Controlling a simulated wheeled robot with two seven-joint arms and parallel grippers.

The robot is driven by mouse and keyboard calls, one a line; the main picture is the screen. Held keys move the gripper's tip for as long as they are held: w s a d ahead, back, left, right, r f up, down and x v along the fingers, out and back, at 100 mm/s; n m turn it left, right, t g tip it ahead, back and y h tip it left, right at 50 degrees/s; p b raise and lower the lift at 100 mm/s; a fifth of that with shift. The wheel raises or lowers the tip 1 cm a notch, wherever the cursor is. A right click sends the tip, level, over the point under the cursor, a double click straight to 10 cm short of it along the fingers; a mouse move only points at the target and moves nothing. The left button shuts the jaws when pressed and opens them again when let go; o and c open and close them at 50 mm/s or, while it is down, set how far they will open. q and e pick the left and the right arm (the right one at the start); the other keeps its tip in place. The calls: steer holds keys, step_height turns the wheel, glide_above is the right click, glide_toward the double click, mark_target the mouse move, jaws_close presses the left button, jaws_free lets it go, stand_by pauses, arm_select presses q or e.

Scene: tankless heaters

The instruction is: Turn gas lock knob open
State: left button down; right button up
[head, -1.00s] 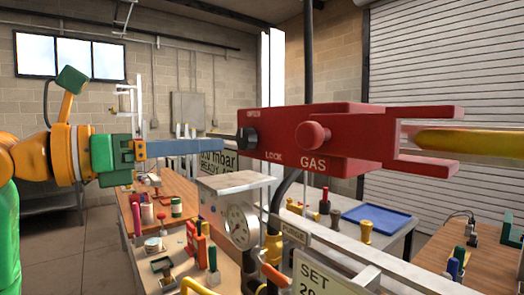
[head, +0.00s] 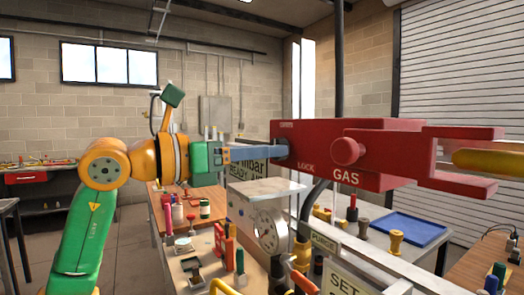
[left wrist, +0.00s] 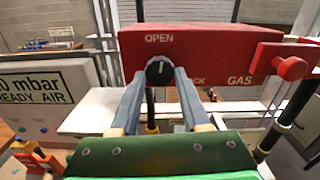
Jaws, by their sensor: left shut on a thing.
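The red gas lock box (head: 318,150) is raised in the middle of the head view, with "LOCK" and "GAS" printed on it. It also shows in the left wrist view (left wrist: 215,52), where "OPEN" stands above the knob. The small black gas lock knob (left wrist: 159,71) has a pale mark that points about straight up, toward "OPEN". My left gripper (head: 276,152) reaches in from the left. Its two blue-grey fingers (left wrist: 161,76) are shut on the knob from both sides. The fingers hide much of the knob in the head view. My right gripper is not in view.
A round red button (head: 347,151) sticks out of the box face. A yellow bar (head: 490,158) lies at the forked right end. Below are a metal stand with a dial (head: 270,230), a wooden bench with small tools, and a blue tray (head: 407,228).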

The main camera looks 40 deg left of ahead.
arm_select(q)
steer(key=shift+n, duration=0.5)
steer(key=shift+c, duration=1.9)
jaws_free()
steer(key=shift+w, duration=0.1)
steer(key=v, duration=0.7)
steer(key=shift+b, duration=0.45)
